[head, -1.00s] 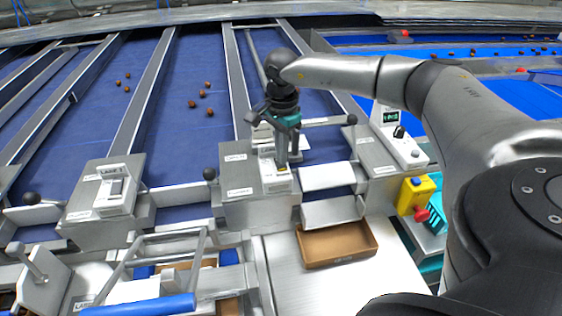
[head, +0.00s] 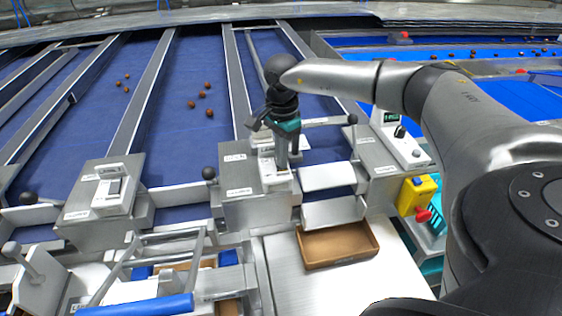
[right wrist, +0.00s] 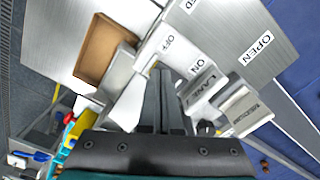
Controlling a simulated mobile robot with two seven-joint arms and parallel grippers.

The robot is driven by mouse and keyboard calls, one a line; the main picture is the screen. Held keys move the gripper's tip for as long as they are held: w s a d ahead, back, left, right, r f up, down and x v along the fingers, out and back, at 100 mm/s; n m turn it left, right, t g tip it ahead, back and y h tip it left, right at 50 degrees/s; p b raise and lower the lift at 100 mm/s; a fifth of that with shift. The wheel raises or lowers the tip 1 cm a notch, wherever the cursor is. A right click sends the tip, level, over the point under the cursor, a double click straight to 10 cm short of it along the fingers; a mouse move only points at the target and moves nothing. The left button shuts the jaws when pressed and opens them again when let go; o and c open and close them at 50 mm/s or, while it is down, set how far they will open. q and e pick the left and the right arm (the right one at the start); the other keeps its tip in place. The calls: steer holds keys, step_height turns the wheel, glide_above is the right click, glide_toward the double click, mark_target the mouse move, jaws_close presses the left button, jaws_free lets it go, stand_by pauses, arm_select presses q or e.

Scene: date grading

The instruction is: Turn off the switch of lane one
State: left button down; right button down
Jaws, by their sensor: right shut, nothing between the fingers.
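A white switch box (head: 267,178) stands on the grey housing between the middle and right lanes in the head view. In the right wrist view the switch box (right wrist: 178,45) carries OFF and ON labels and a LANE label whose number I cannot read surely. My right gripper (head: 282,165) points down at this box, shut and empty; its fingertips (right wrist: 162,72) hide the switch lever, so I cannot tell its position or whether they touch. A similar switch box (head: 112,190) stands on the left housing, away from the gripper. My left gripper is out of view.
Black-knobbed gate levers (head: 209,173) stand by the housings. A cardboard tray (head: 338,262) lies below the right chute. A yellow box with a red button (head: 423,215) and a white control box (head: 398,138) are at right. Dates (head: 205,96) lie on the blue belts.

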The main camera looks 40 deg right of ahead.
steer(key=shift+s+f, duration=0.1)
steer(key=shift+f, duration=0.1)
steer(key=shift+r, duration=0.1)
steer(key=shift+r+p, duration=0.75)
steer(key=shift+r, duration=0.1)
steer(key=shift+r+p, duration=2)
steer(key=shift+r, duration=0.65)
